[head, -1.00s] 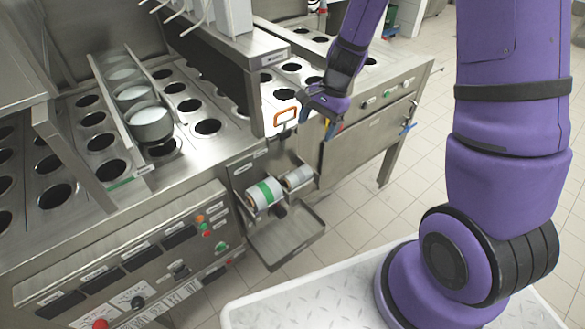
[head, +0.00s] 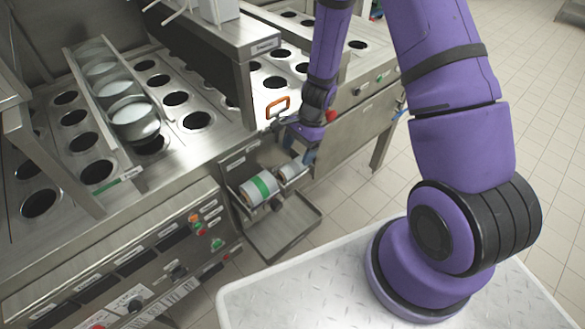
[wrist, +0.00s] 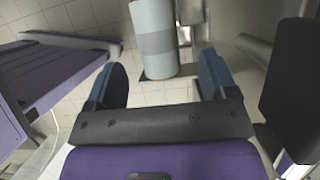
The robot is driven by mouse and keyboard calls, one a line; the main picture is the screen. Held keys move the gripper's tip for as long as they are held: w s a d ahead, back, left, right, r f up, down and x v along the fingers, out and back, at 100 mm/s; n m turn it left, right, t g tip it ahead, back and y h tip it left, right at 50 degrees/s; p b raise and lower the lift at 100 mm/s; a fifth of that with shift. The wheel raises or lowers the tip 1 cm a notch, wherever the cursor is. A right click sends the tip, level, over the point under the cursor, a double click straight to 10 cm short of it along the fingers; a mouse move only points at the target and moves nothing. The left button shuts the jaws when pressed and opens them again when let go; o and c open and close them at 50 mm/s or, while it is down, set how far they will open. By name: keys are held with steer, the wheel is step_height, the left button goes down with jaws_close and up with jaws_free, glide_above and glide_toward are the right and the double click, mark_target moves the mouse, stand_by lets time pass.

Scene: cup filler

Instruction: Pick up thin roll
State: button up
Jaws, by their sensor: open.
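The thin roll (head: 290,171) is a small grey roll on the metal holder at the front of the machine, right of a thicker roll (head: 258,190) with a green band. In the wrist view, a light grey roll with a darker band (wrist: 155,38) lies ahead of my gripper (wrist: 164,75), between the lines of its two blue fingers. My gripper is open and empty. In the head view, my gripper (head: 303,155) is just above and right of the thin roll, partly hiding it. Whether a finger touches it cannot be told.
A metal tray (head: 282,228) hangs below the rolls. A panel with an orange-framed handle (head: 278,107) stands close above them. Cups (head: 135,122) sit in a rack at left. The tiled floor (head: 345,205) at right is open.

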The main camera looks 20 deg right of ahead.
mark_target(295, 163)
steer(key=shift+s+x, duration=0.1)
steer(key=shift+x, duration=1.25)
steer(key=shift+s+x, duration=0.15)
steer(key=shift+x, duration=1.2)
steer(key=shift+c, duration=0.3)
steer(key=c, duration=1)
